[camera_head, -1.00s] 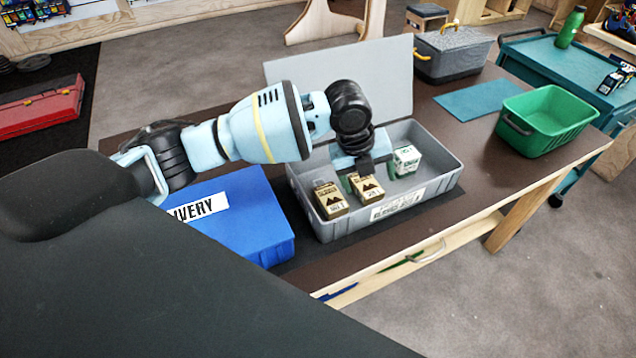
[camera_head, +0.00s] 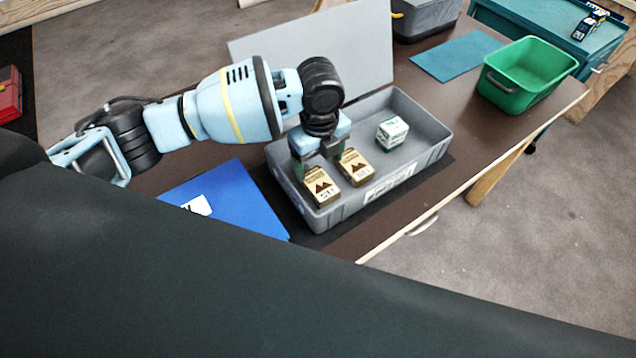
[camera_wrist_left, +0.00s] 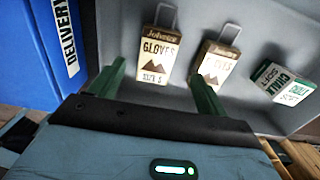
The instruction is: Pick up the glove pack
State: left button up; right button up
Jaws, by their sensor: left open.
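The left pack (camera_head: 322,188) and the right pack (camera_head: 356,168) are close together. In the left wrist view they read "GLOVES", the left pack (camera_wrist_left: 156,58) marked size S and the right pack (camera_wrist_left: 214,66) partly covered by a finger. My left gripper (camera_head: 319,162) is open and empty over the crate, behind the packs. In the left wrist view its fingers (camera_wrist_left: 160,85) point toward the left pack, one on each side. Contact is not visible. My right gripper is out of view.
A white and green chalk box (camera_head: 392,133) lies right of the packs in the crate. A grey panel (camera_head: 320,65) stands behind the crate. A green bin (camera_head: 525,77) and teal mat (camera_head: 456,55) are at right.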

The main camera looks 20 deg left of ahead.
aim_at(319, 182)
pick_arm(q)
jog(key=shift+s+f, duration=0.15)
jog(key=shift+f, duration=1.55)
jog(key=shift+s+f, duration=0.15)
jog(key=shift+f, duration=1.5)
jog(key=shift+d, duration=0.1)
jog(key=shift+c, duration=0.5)
jog(key=c, duration=1)
notch_tip(319, 182, up, 10)
jog(key=shift+p, duration=0.3)
